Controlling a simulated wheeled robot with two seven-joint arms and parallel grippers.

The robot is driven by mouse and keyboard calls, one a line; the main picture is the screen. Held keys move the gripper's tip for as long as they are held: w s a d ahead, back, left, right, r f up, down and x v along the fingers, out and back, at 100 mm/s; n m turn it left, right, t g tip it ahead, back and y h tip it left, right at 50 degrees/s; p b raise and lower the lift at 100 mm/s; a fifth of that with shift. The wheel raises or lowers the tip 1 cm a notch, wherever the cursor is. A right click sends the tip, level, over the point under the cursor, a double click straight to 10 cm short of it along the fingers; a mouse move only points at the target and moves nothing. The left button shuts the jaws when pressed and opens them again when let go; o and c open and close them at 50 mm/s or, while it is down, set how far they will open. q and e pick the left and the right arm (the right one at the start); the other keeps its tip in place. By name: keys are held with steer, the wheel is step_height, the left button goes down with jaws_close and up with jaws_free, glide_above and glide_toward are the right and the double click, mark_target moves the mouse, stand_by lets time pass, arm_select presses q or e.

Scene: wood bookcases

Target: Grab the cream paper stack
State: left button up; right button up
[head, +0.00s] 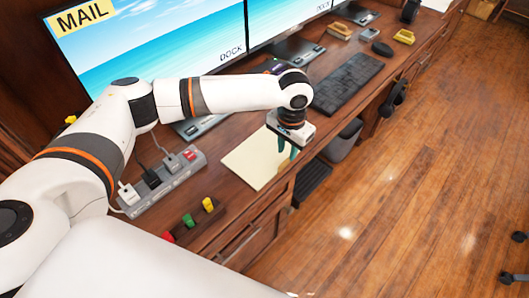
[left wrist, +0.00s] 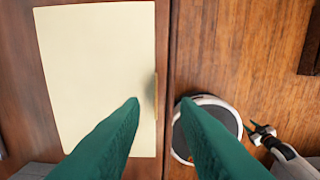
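The cream paper stack (head: 252,163) lies flat on the wooden desk, its right edge by the desk's front edge. It also shows in the left wrist view (left wrist: 95,65). My left gripper (head: 287,151) points down at the stack's right edge. Its green fingers are apart with nothing held between them (left wrist: 160,101). In the left wrist view one finger overlaps the stack and the other is beyond the desk edge. Whether the fingers touch the stack is hidden. What seems to be my right gripper (left wrist: 260,133) is small at the lower right; its opening is unclear.
A power strip (head: 163,184) with plugs and several coloured markers (head: 188,220) lie left of the stack. A black keyboard (head: 348,83) and monitors (head: 180,50) stand beyond it. The wooden floor (head: 400,190) in front is largely clear.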

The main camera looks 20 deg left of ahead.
arm_select(q)
steer(key=shift+a+f, duration=0.15)
steer(key=shift+f, duration=1.2)
steer(key=shift+a+f, duration=0.1)
steer(key=shift+f, duration=1.25)
jaws_close()
